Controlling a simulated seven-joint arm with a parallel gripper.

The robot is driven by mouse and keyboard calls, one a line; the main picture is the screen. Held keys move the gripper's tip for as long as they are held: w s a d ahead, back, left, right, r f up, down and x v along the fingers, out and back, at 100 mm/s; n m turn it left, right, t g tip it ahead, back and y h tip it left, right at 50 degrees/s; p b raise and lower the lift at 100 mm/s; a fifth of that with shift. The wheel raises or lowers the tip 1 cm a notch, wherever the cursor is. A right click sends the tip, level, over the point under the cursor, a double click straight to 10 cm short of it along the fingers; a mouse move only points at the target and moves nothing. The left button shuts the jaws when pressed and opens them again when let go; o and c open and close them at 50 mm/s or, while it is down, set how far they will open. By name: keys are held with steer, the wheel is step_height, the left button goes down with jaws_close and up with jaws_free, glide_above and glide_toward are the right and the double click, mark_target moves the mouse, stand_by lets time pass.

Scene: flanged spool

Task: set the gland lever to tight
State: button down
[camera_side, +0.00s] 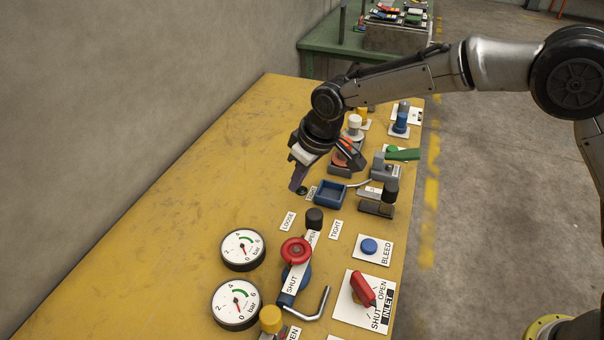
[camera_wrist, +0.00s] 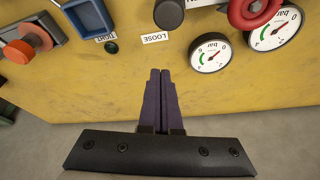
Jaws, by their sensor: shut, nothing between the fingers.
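The gland lever's black knob (camera_side: 314,217) stands between the LOOSE label (camera_side: 288,221) and the TIGHT label (camera_side: 336,230). I cannot tell exactly which setting the lever is at.
A red handwheel (camera_side: 296,251) and two gauges (camera_side: 243,250) stand in front. A blue tray (camera_side: 331,194) and a small dark button (camera_side: 302,191) are near my gripper. A red INLET handle (camera_side: 363,288) is at front right. The table's left side is bare.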

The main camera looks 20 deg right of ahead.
mark_target(314, 208)
steer(key=shift+s+d+f, duration=0.15)
steer(key=shift+s+f, duration=0.15)
steer(key=shift+f, duration=0.6)
steer(key=shift+s+d+f, duration=0.2)
steer(key=shift+s+f, duration=0.15)
steer(key=shift+f, duration=0.55)
steer(key=shift+s+d+f, duration=0.15)
steer(key=shift+s+f, duration=0.15)
steer(key=shift+f, duration=0.6)
steer(key=shift+s+d+m+h, duration=0.3)
steer(key=shift+s+d+m, duration=0.45)
steer(key=shift+m, duration=0.35)
steer(key=shift+s+d, duration=0.85)
steer(key=shift+s, duration=0.15)
steer(key=shift+w, duration=0.1)
